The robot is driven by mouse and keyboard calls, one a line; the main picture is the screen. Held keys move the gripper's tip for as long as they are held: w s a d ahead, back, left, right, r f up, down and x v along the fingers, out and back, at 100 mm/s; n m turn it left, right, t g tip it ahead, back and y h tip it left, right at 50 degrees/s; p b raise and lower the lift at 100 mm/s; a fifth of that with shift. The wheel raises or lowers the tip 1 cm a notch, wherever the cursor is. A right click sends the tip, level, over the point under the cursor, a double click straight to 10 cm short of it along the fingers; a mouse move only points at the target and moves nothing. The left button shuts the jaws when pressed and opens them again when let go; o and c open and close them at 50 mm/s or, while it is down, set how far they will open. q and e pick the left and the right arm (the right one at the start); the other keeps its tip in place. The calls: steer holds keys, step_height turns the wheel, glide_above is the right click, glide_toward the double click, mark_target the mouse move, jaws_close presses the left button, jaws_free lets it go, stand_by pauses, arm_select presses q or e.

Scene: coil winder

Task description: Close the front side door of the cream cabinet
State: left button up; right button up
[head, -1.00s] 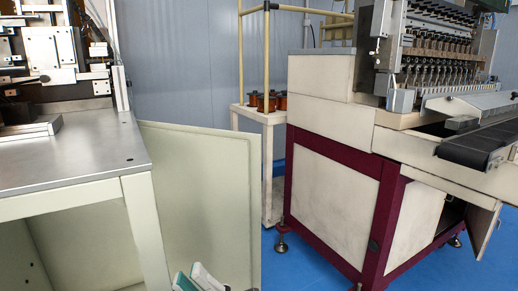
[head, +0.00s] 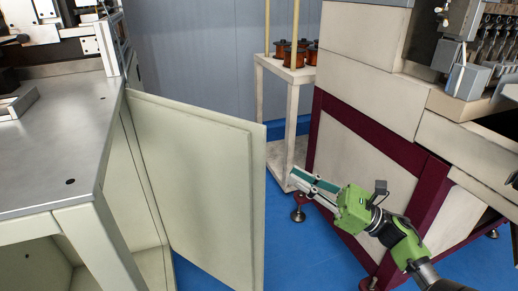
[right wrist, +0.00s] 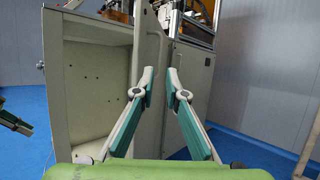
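The cream cabinet (head: 30,228) stands at the left in the head view, with its inside showing below the metal top. Its side door (head: 200,180) stands swung open, away from the opening. My right gripper (head: 294,178) is to the right of the door's free edge, apart from it in the picture and holding nothing. In the right wrist view, its fingertips (right wrist: 160,76) are apart, pointing toward the cabinet (right wrist: 93,85) and door (right wrist: 150,55). A teal finger part (right wrist: 15,123), apparently of my left gripper, shows at that view's left edge; most of it is hidden.
A cream and maroon machine (head: 350,150) stands close behind my right gripper, to the right. A small white stand (head: 292,75) with copper coils (head: 297,57) is at the back. Blue floor (head: 280,240) is open between door and machine.

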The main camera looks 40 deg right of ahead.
mark_target(255, 154)
steer(key=x, duration=1.1)
steer(key=shift+w+a+r, duration=0.2)
steer(key=shift+w+a, duration=0.05)
steer(key=shift+a, duration=0.05)
arm_select(q)
steer(key=shift+s+a+f, duration=0.1)
steer(key=shift+s+f, duration=0.15)
steer(key=shift+s, duration=0.2)
arm_select(e)
jaws_close()
